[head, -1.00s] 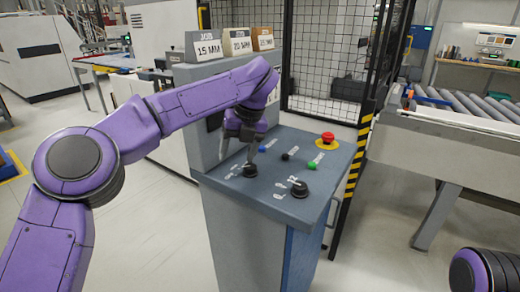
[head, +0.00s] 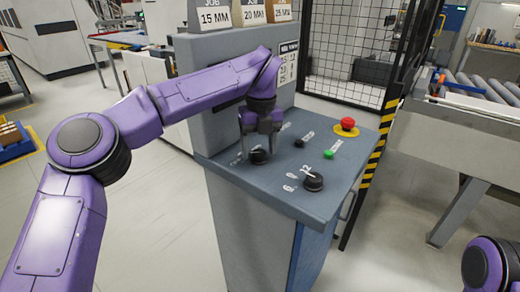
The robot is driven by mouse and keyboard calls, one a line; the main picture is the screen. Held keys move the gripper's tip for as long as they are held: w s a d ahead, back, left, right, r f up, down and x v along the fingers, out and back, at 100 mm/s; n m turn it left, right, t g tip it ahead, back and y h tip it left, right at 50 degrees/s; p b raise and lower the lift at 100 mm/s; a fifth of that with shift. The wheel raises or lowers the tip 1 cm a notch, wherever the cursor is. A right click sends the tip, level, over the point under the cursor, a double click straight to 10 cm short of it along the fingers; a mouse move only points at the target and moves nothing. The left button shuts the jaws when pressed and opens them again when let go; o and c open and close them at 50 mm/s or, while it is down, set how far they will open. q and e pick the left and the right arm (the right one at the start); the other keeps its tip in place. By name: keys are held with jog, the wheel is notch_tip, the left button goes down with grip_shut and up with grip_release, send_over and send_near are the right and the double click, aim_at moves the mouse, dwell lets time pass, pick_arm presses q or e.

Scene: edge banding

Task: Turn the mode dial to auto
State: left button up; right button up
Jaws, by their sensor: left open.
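Two black dials sit on the sloped top of the grey control console (head: 345,155). The left dial (head: 258,157) has small white lettering around it, too small to read. The right dial (head: 313,181) has white marks beside it. I cannot tell from the lettering which one is the mode dial. My left gripper (head: 261,148) points down at the left dial. It is open, with its fingers spread on either side of and just above the dial; contact cannot be made out. My right gripper is out of view; only part of my right arm shows at the bottom right.
A red mushroom button (head: 347,124) on a yellow base, a green button (head: 328,154) and a black button (head: 299,142) are right of the gripper. Job cards (head: 250,12) stand on the console's upper box. A mesh fence (head: 345,50) stands behind.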

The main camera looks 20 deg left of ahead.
pick_arm(q)
jog(key=shift+s+f, duration=0.1)
jog(key=shift+f, duration=0.05)
jog(key=c, duration=1.1)
jog(key=shift+o, duration=0.2)
